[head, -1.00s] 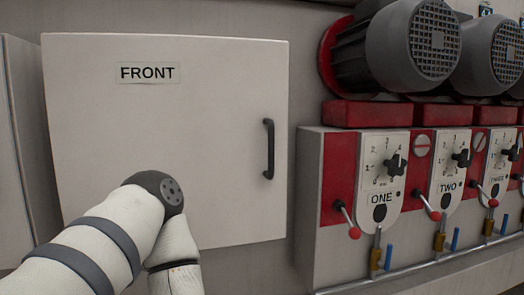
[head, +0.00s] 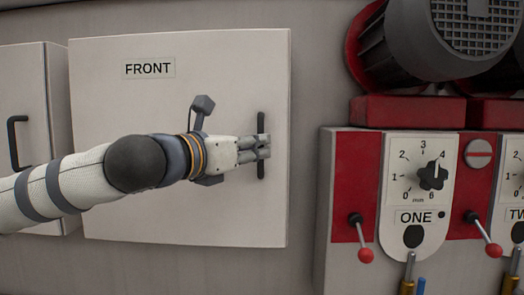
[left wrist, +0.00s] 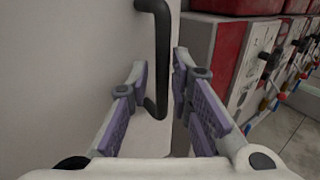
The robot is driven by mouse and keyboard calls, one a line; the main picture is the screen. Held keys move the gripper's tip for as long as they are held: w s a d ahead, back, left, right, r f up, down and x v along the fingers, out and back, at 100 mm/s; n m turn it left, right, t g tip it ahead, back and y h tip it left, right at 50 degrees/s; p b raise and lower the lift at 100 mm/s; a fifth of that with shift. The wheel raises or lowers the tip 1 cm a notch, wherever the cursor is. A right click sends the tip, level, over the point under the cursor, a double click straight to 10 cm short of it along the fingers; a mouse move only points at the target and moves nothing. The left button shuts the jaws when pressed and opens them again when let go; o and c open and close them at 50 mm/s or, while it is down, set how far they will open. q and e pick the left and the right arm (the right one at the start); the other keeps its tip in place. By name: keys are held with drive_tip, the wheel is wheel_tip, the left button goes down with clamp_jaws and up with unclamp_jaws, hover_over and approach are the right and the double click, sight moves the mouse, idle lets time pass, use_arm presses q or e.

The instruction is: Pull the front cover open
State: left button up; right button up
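The front cover (head: 110,200) is a pale flat panel labelled FRONT, and it looks shut. Its dark vertical bar handle (head: 261,122) is near the right edge. My left gripper (head: 266,147) reaches across the cover to the handle, its fingers in front of the handle's middle part. In the left wrist view the handle (left wrist: 161,55) stands between the two spread fingers of my left gripper (left wrist: 160,66), with a gap visible on each side. The gripper is open. My right gripper is not in view.
Another cabinet door with a dark handle (head: 13,142) stands at the left. At the right is a red and grey control panel (head: 340,190) with dials and red-knobbed levers (head: 366,255). Motors (head: 430,45) sit above it.

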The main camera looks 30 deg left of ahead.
use_arm(q)
drive_tip(key=shift+w+d+r, duration=0.1)
drive_tip(key=shift+w+d, duration=0.05)
drive_tip(key=shift+w, duration=1.05)
clamp_jaws()
